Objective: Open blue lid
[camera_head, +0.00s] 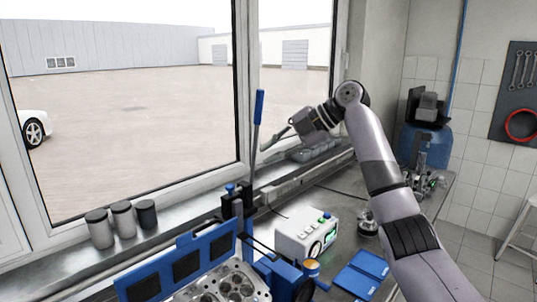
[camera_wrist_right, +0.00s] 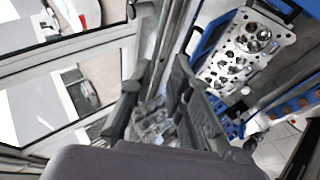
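A blue panel with dark square windows (camera_head: 187,262) stands tilted up behind a metal engine part (camera_head: 232,286) at the bottom of the head view. It looks like a raised lid, but I cannot tell its hinge. The engine part also shows in the wrist view (camera_wrist_right: 245,45), with blue edging beside it. A flat blue case (camera_head: 362,273) lies on the bench to the right. My right gripper (camera_head: 284,140) is raised by the window, well above and away from both blue items. Its fingers are apart and empty in the wrist view (camera_wrist_right: 158,85). My left gripper is not in view.
A blue-handled lever (camera_head: 259,107) stands upright near the window. A white control box (camera_head: 306,232) with buttons sits mid-bench. Several grey cylinders (camera_head: 122,219) stand on the sill. A blue tank (camera_head: 426,147) is at the back right. Some bench surface (camera_head: 335,205) is clear.

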